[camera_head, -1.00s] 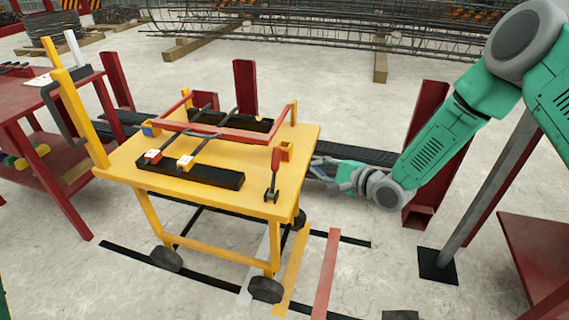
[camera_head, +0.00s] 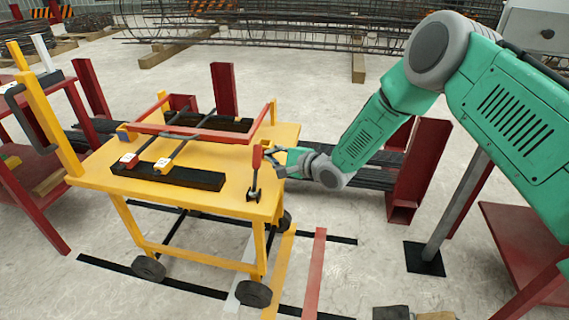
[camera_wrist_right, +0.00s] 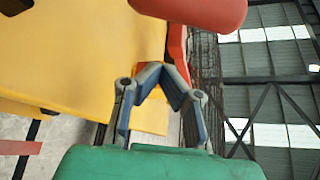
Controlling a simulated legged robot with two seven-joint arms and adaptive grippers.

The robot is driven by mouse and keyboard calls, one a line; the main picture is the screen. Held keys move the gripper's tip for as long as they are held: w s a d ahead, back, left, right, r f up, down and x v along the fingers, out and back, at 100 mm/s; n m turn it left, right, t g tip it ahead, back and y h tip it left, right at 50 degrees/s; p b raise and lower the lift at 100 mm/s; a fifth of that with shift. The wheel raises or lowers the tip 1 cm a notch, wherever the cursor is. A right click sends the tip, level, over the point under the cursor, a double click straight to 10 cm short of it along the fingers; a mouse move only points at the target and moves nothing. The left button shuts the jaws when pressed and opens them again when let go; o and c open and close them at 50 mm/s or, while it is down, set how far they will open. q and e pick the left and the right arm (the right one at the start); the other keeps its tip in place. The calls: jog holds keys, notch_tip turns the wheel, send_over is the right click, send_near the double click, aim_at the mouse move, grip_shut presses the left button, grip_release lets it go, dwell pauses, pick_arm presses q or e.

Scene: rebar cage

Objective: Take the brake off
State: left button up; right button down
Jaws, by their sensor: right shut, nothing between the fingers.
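The yellow cart (camera_head: 100,172) stands on the floor at the centre left of the head view. A brake lever with a red grip (camera_head: 257,158) and a dark base stands upright at the cart top's front right corner. My right gripper (camera_head: 270,154) is shut and empty beside the red grip, on its right; I cannot tell whether they touch. In the right wrist view the fingers (camera_wrist_right: 163,72) meet near the yellow cart top (camera_wrist_right: 80,50), and a red rounded part (camera_wrist_right: 195,8), likely the grip, is at the top edge. My left gripper is out of view.
Black rods and a red frame (camera_head: 190,133) lie on the cart top. A red table (camera_head: 30,190) with a yellow post stands at the left. Red posts (camera_head: 420,165) and a grey pole (camera_head: 455,210) stand right of the cart.

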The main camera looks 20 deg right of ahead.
aim_at(258, 158)
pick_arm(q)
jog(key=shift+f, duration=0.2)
pick_arm(e)
jog(key=shift+s+a+r, duration=0.45)
jog(key=shift+s+a, duration=0.15)
jog(key=shift+a, duration=0.1)
jog(key=shift+s+a+r, duration=0.45)
jog(key=shift+s+a, duration=0.15)
jog(key=shift+a, duration=0.05)
jog(key=shift+s+r, duration=0.1)
